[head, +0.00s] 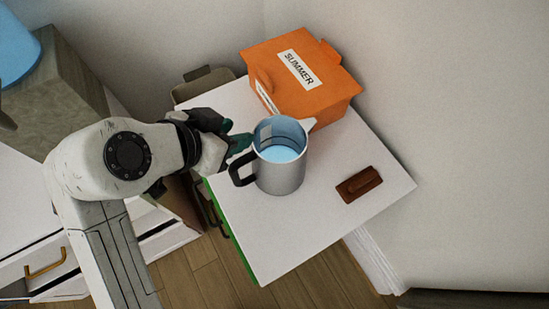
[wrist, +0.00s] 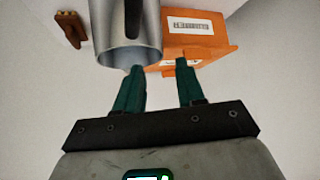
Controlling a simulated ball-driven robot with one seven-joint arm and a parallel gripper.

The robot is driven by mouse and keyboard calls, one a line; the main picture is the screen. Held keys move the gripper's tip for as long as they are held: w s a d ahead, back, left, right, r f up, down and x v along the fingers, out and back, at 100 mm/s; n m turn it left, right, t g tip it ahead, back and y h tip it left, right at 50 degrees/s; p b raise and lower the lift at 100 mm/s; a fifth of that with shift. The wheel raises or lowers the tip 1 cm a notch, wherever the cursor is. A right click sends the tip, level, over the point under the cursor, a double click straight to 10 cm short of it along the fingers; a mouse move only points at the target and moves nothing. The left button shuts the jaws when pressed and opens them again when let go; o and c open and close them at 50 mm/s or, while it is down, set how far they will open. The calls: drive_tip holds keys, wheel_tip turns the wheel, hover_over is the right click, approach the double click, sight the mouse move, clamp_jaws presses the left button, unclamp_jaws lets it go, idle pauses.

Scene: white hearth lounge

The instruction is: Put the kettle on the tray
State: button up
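The kettle (head: 281,178) is a grey metal jug with a pale blue inside, a spout and a black handle (head: 238,171). It stands upright on the white tabletop. In the wrist view the kettle (wrist: 112,35) is at the top, its rim just beyond the left fingertip. My gripper (head: 240,145) is beside the kettle's upper left side, above the handle. Its green fingers (wrist: 158,68) are apart with nothing between them. I cannot tell whether a finger touches the kettle. I cannot make out a tray in either view.
An orange box (head: 303,88) labelled SUMMER stands behind the kettle. A small brown object (head: 359,184) lies to its right. The front of the white tabletop (head: 275,240) is clear. Walls border the table behind and to the right. A drawer unit (head: 50,265) is at left.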

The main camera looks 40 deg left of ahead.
sight(256, 132)
drive_tip(key=p+x, duration=0.1)
drive_tip(key=x, duration=0.7)
drive_tip(key=shift+w+f, duration=0.1)
drive_tip(key=shift+c, duration=0.2)
clamp_jaws()
idle(1.2)
